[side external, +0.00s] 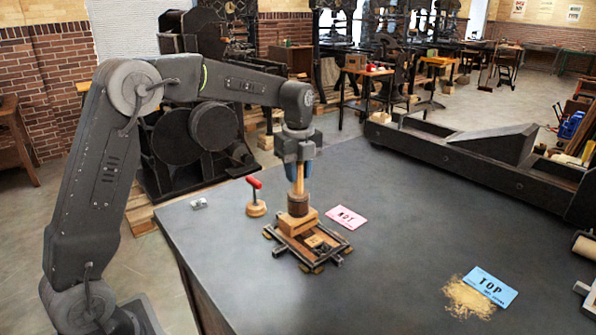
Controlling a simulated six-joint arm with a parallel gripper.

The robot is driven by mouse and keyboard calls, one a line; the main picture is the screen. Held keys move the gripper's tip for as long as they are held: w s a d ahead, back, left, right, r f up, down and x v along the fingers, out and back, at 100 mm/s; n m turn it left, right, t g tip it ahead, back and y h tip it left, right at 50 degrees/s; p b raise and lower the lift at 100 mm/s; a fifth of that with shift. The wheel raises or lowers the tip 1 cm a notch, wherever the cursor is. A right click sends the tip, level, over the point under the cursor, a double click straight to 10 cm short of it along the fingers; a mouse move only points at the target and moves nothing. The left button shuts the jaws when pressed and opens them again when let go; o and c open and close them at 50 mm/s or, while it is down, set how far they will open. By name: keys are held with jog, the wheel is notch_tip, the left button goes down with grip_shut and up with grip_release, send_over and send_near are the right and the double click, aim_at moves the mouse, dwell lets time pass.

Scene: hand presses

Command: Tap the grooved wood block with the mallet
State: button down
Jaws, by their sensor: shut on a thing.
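My gripper (298,172) points straight down and is shut on the pale wooden handle of the mallet (298,205). The mallet is upright, with its dark brown cylindrical head at the bottom. The head is right over a light wood block (297,222) and appears to meet its top; I cannot tell whether they touch. Any grooves on the block are too small to make out. The block sits on a dark frame with wooden corner pieces (320,241), on the grey tabletop.
A red-handled tool with a round wooden base (256,208) stands left of the frame. A pink card (346,217) lies to its right. A blue card (490,286) and a tan granular pile (466,299) lie front right. A long dark trough (440,152) lines the back right.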

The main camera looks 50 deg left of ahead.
jog(key=shift+r, duration=1.25)
jog(key=shift+w, duration=0.1)
jog(key=shift+w+f, duration=0.25)
jog(key=shift+w, duration=0.7)
jog(key=shift+f, duration=0.1)
jog(key=shift+f, duration=1.2)
jog(key=shift+r, duration=1.6)
